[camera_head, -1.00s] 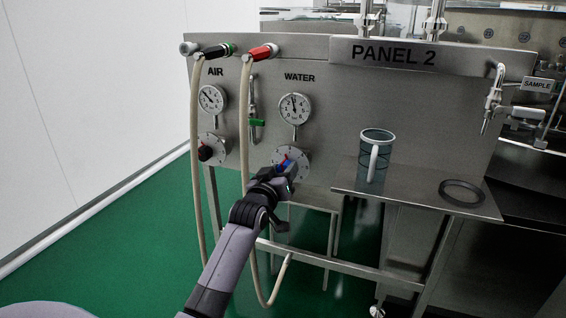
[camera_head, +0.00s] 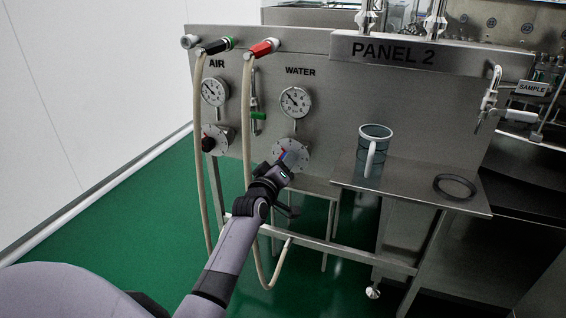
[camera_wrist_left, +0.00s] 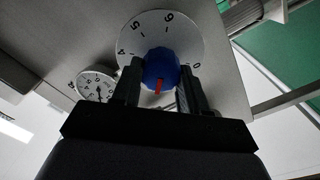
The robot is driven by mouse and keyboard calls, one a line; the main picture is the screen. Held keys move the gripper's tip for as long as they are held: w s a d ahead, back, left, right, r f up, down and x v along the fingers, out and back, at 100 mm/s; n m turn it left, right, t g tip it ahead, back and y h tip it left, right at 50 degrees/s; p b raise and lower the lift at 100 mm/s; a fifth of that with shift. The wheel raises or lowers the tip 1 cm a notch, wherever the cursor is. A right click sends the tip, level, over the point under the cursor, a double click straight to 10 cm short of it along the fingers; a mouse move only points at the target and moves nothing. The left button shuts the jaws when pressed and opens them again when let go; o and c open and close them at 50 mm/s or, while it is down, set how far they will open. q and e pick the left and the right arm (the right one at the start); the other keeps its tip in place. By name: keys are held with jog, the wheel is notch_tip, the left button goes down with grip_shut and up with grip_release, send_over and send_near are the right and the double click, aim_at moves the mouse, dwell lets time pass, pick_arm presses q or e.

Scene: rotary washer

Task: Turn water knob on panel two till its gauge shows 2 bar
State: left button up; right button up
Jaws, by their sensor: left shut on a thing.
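The blue water knob (camera_wrist_left: 160,72) with a red mark sits on a round numbered dial (camera_wrist_left: 185,28) in the left wrist view. My left gripper (camera_wrist_left: 159,73) is shut on it, one finger on each side. In the head view the left gripper (camera_head: 284,165) reaches the water dial (camera_head: 293,153) from below and hides part of the knob. The water gauge (camera_head: 295,102) is above it, its needle appearing to point up and left; its figures are too small to read surely. My right gripper is out of view.
Left of the water controls are the air gauge (camera_head: 215,92), air knob (camera_head: 208,144) and pale hoses (camera_head: 247,150). Green floor lies open at left.

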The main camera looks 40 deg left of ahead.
pick_arm(q)
jog(key=shift+r, duration=0.1)
jog(key=o, duration=1.1)
jog(key=shift+c, duration=0.2)
jog(key=p+v, duration=0.2)
jog(key=v, duration=0.5)
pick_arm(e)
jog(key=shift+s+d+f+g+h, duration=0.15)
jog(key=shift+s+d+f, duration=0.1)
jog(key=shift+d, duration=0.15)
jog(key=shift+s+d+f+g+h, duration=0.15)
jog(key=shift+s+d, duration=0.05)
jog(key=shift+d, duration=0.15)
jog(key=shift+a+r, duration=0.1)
